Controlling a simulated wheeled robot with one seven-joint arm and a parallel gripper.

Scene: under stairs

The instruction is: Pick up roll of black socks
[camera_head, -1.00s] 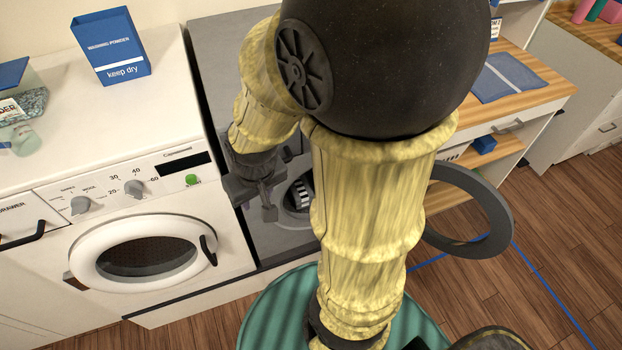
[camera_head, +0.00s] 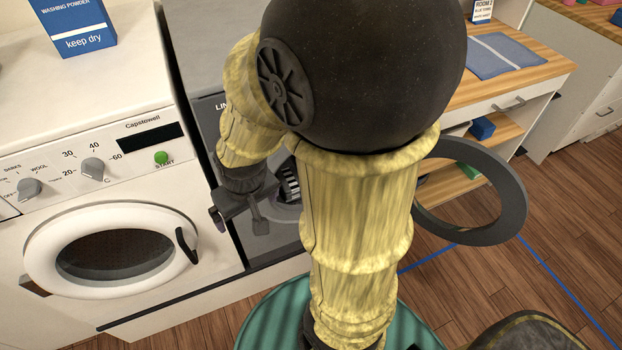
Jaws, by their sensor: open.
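My gripper (camera_head: 239,218) is open and empty, with its two dark fingers pointing down in front of the dark grey machine (camera_head: 271,247). My yellow-sleeved arm covers much of this machine. Part of its round opening shows just right of my gripper, with a black-and-white striped thing (camera_head: 289,183) inside; I cannot tell what it is. I cannot make out a roll of black socks in this view. The inside of the opening is mostly hidden behind my arm.
A white washing machine (camera_head: 150,185) with a shut round door stands at left, a blue washing powder box (camera_head: 78,30) on top. A dark ring-shaped door (camera_head: 512,200) sticks out right of my arm. A wooden-topped shelf unit (camera_head: 545,62) stands behind it.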

